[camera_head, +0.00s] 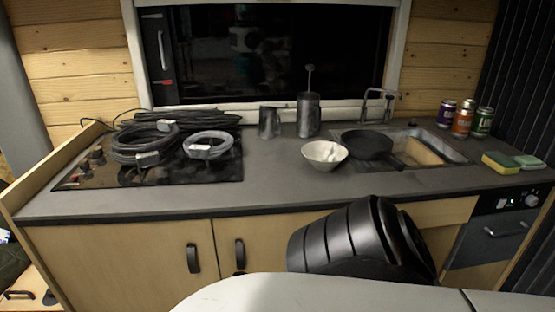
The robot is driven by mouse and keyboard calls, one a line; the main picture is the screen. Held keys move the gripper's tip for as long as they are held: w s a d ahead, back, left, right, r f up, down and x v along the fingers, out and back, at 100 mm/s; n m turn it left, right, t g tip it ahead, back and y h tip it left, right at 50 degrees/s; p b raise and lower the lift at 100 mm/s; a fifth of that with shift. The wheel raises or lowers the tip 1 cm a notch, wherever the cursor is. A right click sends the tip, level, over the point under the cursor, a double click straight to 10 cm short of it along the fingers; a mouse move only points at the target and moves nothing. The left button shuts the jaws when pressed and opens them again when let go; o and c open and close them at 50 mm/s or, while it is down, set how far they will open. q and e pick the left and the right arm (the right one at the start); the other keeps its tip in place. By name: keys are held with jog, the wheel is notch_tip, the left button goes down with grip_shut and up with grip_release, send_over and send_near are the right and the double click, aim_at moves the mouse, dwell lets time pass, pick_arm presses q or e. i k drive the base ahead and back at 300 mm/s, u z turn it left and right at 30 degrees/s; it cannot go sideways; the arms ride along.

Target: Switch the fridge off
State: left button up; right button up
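The fridge (483,252) is at the lower right, built in under the right end of the counter. It has a dark front with a handle (507,229). Along its top runs a black control strip with a small pale, lit-looking switch (501,203) and a round silver knob (531,200). The exact setting of the switch and knob is too small to read. Neither of my grippers is in view. A black ribbed part and a white part of my own body fill the bottom middle and hide some cabinet front and the fridge's lower left area.
The grey counter (270,185) carries coiled cables (145,147) on a hob, two metal canisters, a white bowl (324,155), a black pan (368,144) over the sink, several cans and sponges (500,162). Wooden cabinet doors (110,262) are closed below. A dark ribbed wall bounds the right.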

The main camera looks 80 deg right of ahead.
aim_at(502, 202)
jog(key=z, duration=3.55)
jog(key=i, duration=0.8)
jog(key=z, duration=0.15)
